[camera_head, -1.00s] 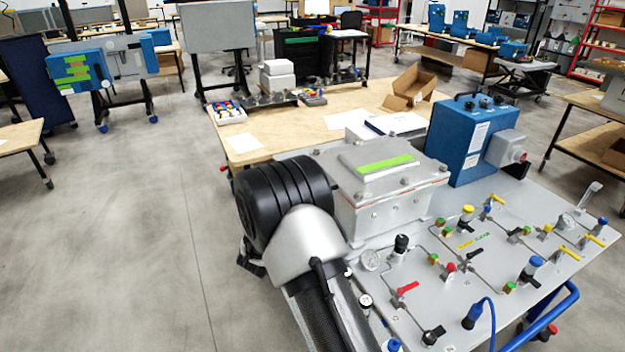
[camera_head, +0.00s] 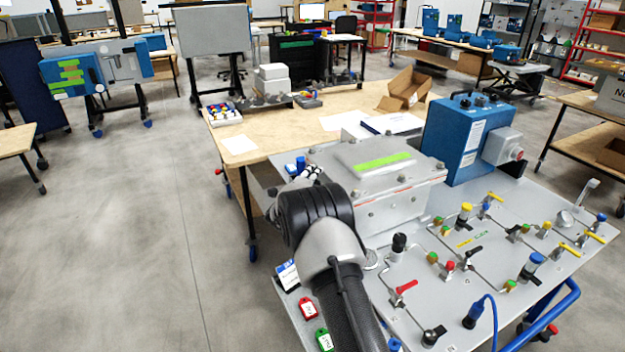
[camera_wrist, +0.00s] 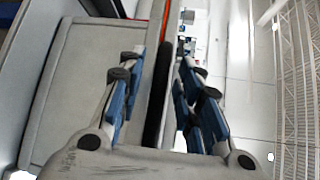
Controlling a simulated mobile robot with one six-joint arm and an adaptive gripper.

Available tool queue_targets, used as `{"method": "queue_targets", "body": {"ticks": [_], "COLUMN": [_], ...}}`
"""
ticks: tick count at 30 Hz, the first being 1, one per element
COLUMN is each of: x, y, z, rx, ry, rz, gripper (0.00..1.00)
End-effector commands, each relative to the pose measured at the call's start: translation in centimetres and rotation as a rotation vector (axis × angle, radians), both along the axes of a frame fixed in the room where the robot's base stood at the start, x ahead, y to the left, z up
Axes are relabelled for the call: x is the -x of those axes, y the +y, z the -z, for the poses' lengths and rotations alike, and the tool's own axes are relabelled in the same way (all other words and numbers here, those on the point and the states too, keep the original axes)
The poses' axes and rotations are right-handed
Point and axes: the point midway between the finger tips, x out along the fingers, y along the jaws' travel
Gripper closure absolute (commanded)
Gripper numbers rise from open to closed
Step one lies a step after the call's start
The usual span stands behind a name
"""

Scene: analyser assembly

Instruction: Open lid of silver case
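The silver case (camera_head: 388,208) stands on the grey panel, its lid (camera_head: 345,163) down, with a thin red seam below the lid and a green label on top. My gripper is at the case's left side in the head view, mostly hidden behind my wrist. In the wrist view, my gripper (camera_wrist: 162,62) has its two blue-padded fingers apart. A grey edge of the case (camera_wrist: 148,85) with a dark strip beside it runs between them. I cannot tell whether the fingers touch it.
A blue box unit (camera_head: 462,138) stands right behind the case. Valves, gauges and knobs cover the panel (camera_head: 455,262) in front and to the right. A wooden table (camera_head: 275,135) with a cardboard box (camera_head: 405,90) is behind. Open floor lies to the left.

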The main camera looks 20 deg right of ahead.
Motion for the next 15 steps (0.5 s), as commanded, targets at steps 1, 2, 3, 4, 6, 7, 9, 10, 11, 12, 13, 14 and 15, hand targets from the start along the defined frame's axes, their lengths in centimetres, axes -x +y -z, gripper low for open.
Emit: {"method": "queue_targets", "body": {"ticks": [1,2,3,4,6,7,9,10,11,12,13,14,15], "x": [-0.03,-0.03,-0.02,-0.01,-0.01,-0.01,0.0,-0.01,0.0,0.0,-0.01,0.0,0.0], "y": [-0.02,-0.02,-0.02,-0.01,0.0,0.0,0.0,0.01,0.0,0.0,0.01,0.02,0.02], "z": [0.03,0.02,0.01,0.01,0.01,0.01,0.02,0.02,0.02,0.02,0.02,0.02,0.02], "rx": [0.0,-0.001,-0.001,-0.001,-0.001,-0.001,-0.001,-0.001,-0.001,-0.001,-0.001,-0.001,-0.001], "ry": [0.0,0.001,0.001,0.001,0.001,0.001,0.001,0.001,0.001,0.001,0.001,0.001,0.001], "rz": [0.0,0.0,0.0,0.0,0.0,0.0,0.0,0.0,0.0,0.0,0.0,0.0,0.0], "gripper": [0.68,0.68,0.68,0.68,0.68,0.69,0.74,0.76,0.78,0.8,0.82,0.84,0.87]}}
